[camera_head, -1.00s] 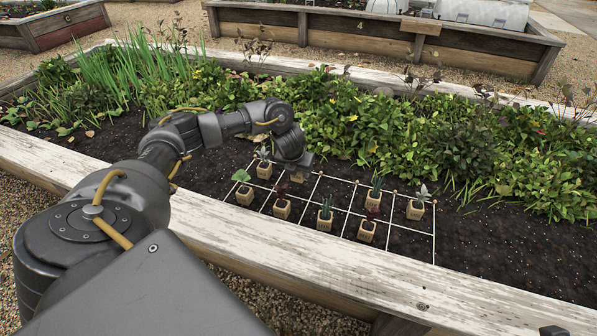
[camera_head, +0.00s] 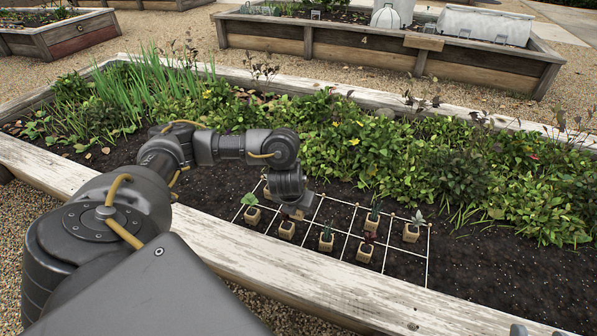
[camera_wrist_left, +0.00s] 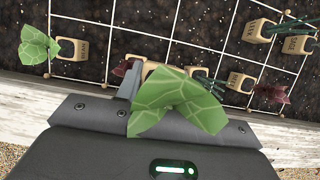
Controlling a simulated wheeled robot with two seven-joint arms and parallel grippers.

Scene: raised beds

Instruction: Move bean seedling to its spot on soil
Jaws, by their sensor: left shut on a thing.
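My left gripper (camera_head: 291,202) is over the left part of a string grid (camera_head: 349,232) on dark soil. It is shut on a bean seedling, whose broad green leaves (camera_wrist_left: 182,105) fill the middle of the left wrist view. Its pot is mostly hidden, so I cannot tell whether it touches the soil. Another green-leaved seedling (camera_head: 251,209) stands in a tan pot at the grid's left end; it also shows in the left wrist view (camera_wrist_left: 38,45), with a labelled pot.
Close by stand potted red-leaved seedlings (camera_head: 287,227) (camera_head: 367,245), spiky ones (camera_head: 326,238) (camera_head: 373,215) and a pale-leaved one (camera_head: 413,226). Dense leafy plants (camera_head: 390,150) grow behind. The bed's white wooden edge (camera_head: 300,285) runs in front. Bare soil lies to the right.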

